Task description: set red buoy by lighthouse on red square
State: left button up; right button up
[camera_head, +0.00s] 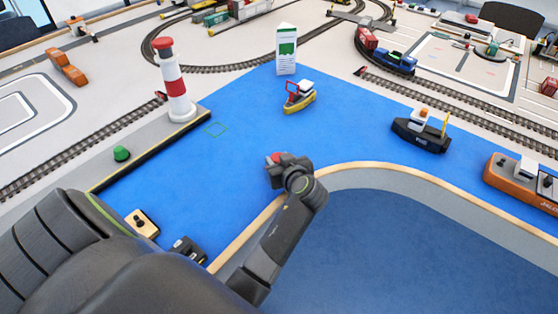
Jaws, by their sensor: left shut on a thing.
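My left gripper (277,172) is over the blue water surface near the curved wooden edge. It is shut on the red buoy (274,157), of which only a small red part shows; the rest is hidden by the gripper. The red-and-white lighthouse (174,85) stands upright on the grey quay, up and left of the gripper. I cannot make out a red square on the water. My right gripper is not in view.
A yellow boat (299,98) with a red frame, a black boat (421,133) and a white-and-green sign (286,50) stand farther back. Water between gripper and lighthouse is clear.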

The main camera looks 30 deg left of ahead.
pick_arm(q)
jog(key=shift+f, duration=0.2)
jog(key=o, duration=1)
jog(key=shift+r, duration=0.2)
